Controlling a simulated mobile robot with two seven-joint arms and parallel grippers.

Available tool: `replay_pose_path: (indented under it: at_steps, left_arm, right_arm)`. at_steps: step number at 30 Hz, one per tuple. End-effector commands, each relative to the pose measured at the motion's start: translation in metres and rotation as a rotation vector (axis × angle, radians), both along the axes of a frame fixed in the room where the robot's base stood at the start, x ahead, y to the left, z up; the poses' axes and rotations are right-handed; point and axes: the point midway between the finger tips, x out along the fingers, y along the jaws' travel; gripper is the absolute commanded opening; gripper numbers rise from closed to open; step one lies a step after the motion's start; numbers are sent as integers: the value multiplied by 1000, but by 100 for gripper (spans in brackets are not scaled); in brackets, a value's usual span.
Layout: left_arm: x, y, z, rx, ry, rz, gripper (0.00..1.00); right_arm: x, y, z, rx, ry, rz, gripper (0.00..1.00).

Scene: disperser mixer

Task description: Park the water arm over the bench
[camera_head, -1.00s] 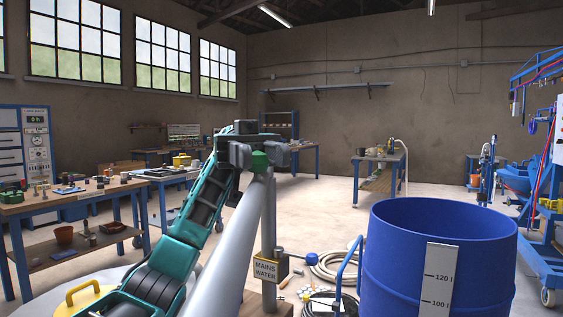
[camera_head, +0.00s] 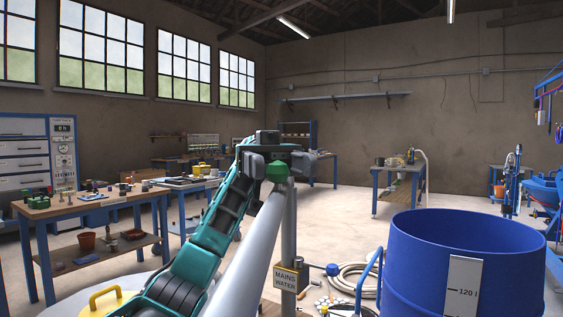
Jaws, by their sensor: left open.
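The water arm (camera_head: 246,245) is a long grey pipe slanting from the bottom middle up to the green fitting (camera_head: 278,171). My teal left arm comes up from the lower left. Its dark left gripper (camera_head: 277,160) is at the green fitting, jaws apart, one on each side; I cannot tell whether they touch it. The wooden-topped bench (camera_head: 62,207) with blue legs stands at the left, clear of the pipe. My right gripper is out of view.
A large blue drum (camera_head: 420,260) with a litre scale stands at the lower right, beside a blue rail (camera_head: 369,282). Coiled hose (camera_head: 350,277) lies on the floor behind the post. The floor in the middle is open.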

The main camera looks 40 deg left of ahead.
Motion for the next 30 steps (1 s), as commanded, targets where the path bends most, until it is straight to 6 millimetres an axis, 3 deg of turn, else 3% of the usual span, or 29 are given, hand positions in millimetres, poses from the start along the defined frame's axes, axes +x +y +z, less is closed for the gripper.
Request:
replay_pose_path:
  at_steps: [7,11,23,30]
  left_arm:
    - [0,0,2,-1,0,0,59]
    - [0,0,14,-2,-3,0,59]
    - [0,0,110,-1,-3,0,59]
    - [0,0,168,2,-1,1,59]
  right_arm:
    - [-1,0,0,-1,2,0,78]
    - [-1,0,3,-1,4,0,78]
    - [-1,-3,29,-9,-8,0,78]
    - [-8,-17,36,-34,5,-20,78]
